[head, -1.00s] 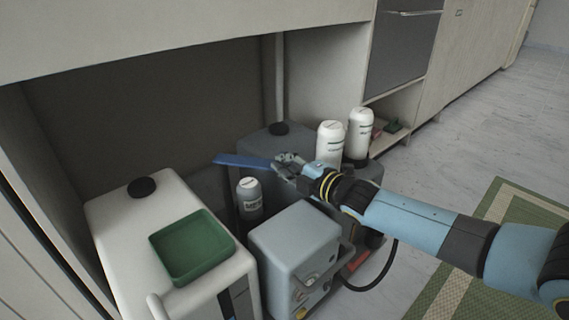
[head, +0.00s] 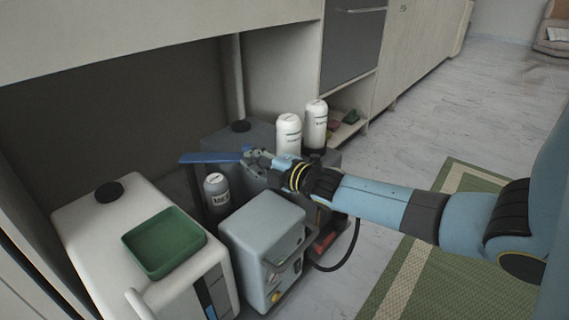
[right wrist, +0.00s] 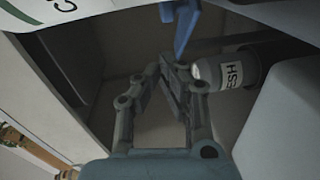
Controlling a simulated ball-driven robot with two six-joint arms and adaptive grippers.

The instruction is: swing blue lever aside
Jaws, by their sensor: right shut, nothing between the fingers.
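The blue lever (head: 212,157) is a flat bar that sticks out to the left above the machines inside the cabinet. Part of it also shows at the top of the right wrist view (right wrist: 184,30), past the fingertips. My right gripper (head: 252,156) is at the lever's right end in the head view. In the right wrist view my right gripper (right wrist: 165,72) has its fingers together with nothing between them. The lever's right end is hidden by the gripper, so I cannot tell whether they touch. My left gripper is not in view.
A grey bottle (head: 217,195) stands below the lever. A grey-blue box machine (head: 258,235) and a white machine (head: 80,225) with a green tray (head: 202,243) stand in front. Two white bottles (head: 289,136) (head: 315,126) stand behind my right arm. Open floor (head: 420,130) lies to the right.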

